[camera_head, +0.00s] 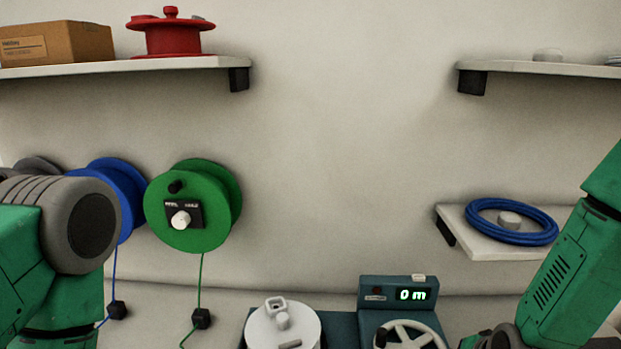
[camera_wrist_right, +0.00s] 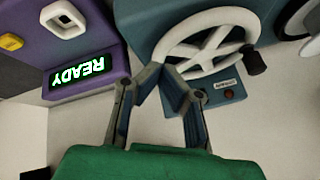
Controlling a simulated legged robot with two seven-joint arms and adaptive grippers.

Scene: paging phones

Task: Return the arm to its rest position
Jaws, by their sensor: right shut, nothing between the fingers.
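My right arm (camera_head: 560,275) is green and comes in from the right edge in the head view. My right gripper (camera_wrist_right: 165,78) shows in the right wrist view, its fingers shut with nothing between them. The fingertips overlap the near side of a pale spoked wheel (camera_wrist_right: 215,20) in this view; I cannot tell whether they touch it. My left arm (camera_head: 25,260) shows at the left edge with a grey joint. The left gripper is out of view.
A teal machine with a 0 m display (camera_head: 412,295) stands low in the head view, beside a white round device (camera_head: 283,330). Green (camera_head: 205,228) and blue reels hang on the wall. A blue cable coil (camera_head: 512,236) lies on the right shelf. A purple box reads READY (camera_wrist_right: 82,72).

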